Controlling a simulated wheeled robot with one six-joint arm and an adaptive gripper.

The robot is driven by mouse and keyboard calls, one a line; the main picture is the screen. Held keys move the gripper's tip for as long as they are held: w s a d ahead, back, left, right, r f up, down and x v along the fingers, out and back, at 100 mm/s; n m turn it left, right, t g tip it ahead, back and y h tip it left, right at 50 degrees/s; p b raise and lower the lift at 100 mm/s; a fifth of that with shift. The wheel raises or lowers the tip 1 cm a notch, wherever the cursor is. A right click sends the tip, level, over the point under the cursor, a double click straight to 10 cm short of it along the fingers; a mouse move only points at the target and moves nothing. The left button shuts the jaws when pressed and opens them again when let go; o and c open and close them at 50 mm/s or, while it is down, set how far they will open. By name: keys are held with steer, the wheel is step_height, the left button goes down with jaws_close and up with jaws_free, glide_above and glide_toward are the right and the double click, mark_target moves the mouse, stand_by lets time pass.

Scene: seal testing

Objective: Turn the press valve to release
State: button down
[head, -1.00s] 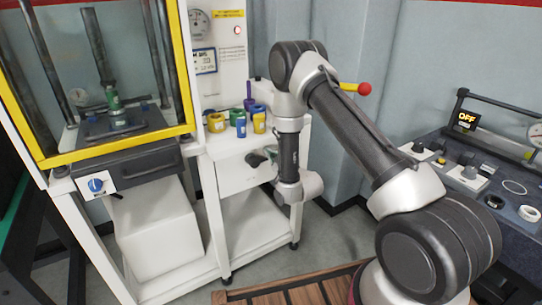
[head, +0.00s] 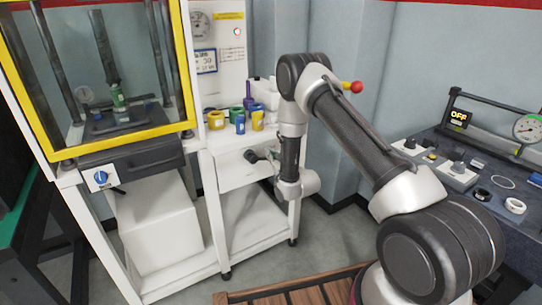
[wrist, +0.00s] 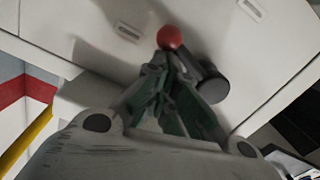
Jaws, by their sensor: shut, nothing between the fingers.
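In the wrist view my gripper (wrist: 166,66) is shut and empty. A red ball (wrist: 170,38) appears just beyond its fingertips; I cannot tell whether they touch. A dark cylinder (wrist: 207,86) lies right of the fingers.
The press window frame (head: 120,146) stands at left, above a white box (head: 160,235). Several coloured cups (head: 240,122) stand on the white cabinet (head: 243,172). A console (head: 470,165) with an OFF sign is at right. A wooden pallet (head: 295,290) lies in front.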

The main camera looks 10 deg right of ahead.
step_height(320, 180, down, 7)
steer(key=a+m+y, duration=0.1)
steer(key=a+m, duration=0.1)
steer(key=m, duration=1)
steer(key=shift+s+a, duration=0.4)
steer(key=shift+s, duration=0.05)
steer(key=shift+a+f, duration=0.15)
steer(key=shift+f, duration=0.05)
